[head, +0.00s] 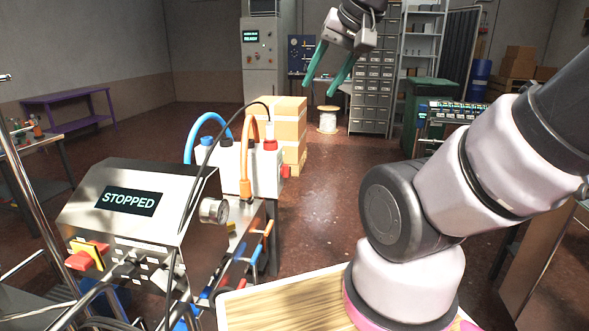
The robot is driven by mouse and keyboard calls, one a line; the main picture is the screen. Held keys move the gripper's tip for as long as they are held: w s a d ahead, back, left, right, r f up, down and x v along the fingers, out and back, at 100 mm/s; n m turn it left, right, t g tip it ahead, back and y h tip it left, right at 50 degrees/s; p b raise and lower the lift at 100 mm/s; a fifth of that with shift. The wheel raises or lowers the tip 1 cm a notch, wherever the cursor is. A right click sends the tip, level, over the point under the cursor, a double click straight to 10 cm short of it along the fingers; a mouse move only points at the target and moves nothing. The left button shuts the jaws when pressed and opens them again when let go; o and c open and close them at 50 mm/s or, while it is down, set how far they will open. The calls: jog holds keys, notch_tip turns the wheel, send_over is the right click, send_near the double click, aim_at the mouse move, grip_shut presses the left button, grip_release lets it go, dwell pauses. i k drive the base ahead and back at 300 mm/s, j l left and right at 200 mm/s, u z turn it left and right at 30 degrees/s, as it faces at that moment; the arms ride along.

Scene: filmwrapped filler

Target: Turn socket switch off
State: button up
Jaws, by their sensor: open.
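A light grey socket box (266,178) stands left of centre, behind the steel machine. A blue plug and cable (190,145), an orange plug and cable (246,160) and a red-and-white plug (269,138) are at it. A small red part (286,171) sticks out of its right side; I cannot tell whether this is the switch or how it is set. My gripper (320,88) is high in the picture, above and right of the box. Its green fingers are apart and empty, pointing down-left, touching nothing.
A steel machine (120,235) at the left reads "STOPPED" and has a red-and-yellow rotary handle (87,254). Black cables run in front of it. Cardboard boxes (290,118) stand behind the socket box. Open floor (325,195) lies to its right.

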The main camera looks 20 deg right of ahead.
aim_at(285, 171)
jog(key=i+l, duration=0.4)
jog(key=l, duration=0.15)
jog(key=i+l, duration=0.4)
jog(key=l, duration=0.2)
jog(key=i+l+z, duration=0.15)
jog(key=i, duration=0.25)
jog(key=i+z, duration=0.15)
jog(key=i, duration=0.25)
